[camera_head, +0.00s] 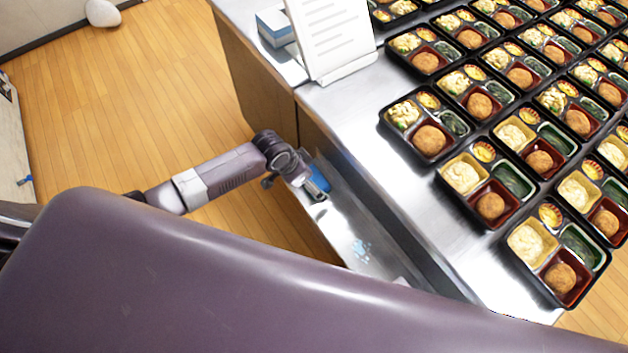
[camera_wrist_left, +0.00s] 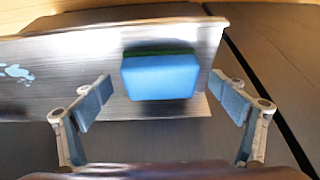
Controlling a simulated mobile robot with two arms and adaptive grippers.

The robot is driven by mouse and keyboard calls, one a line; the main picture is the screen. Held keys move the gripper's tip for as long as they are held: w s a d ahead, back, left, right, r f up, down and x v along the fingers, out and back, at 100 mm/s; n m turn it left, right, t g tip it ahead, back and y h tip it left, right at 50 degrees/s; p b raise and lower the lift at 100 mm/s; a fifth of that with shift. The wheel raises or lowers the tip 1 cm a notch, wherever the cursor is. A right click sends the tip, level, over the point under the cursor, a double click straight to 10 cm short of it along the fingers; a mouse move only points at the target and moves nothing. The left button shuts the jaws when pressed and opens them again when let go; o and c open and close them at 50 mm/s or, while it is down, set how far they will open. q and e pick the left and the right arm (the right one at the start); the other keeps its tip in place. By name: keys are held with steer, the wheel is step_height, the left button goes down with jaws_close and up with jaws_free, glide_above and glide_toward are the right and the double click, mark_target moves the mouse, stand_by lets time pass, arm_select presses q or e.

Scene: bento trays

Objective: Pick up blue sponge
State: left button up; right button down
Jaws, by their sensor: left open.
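The blue sponge (camera_wrist_left: 160,77) shows in the left wrist view, with a dark green layer along its far edge. It lies on a metal shelf (camera_wrist_left: 60,62) below the counter top. My left gripper (camera_wrist_left: 167,100) is open, with one finger on each side of the sponge and gaps between the finger pads and the sponge. In the head view the left gripper (camera_head: 312,189) is down at the shelf, and a bit of the blue sponge (camera_head: 320,178) shows beside it. My right gripper is not in view.
The metal counter (camera_head: 350,125) carries many black bento trays (camera_head: 428,130) at the right. A white document stand (camera_head: 332,40) and a blue-and-white box (camera_head: 274,28) stand at its back left. A light blue mark (camera_head: 361,248) is on the shelf.

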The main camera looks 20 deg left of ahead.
arm_select(q)
steer(key=shift+w+d+f, duration=0.1)
steer(key=shift+w+f, duration=0.1)
steer(key=shift+f, duration=0.4)
steer(key=shift+c, duration=0.2)
steer(key=c, duration=1)
steer(key=shift+r, duration=0.15)
step_height(320, 180, up, 20)
steer(key=shift+f, duration=0.1)
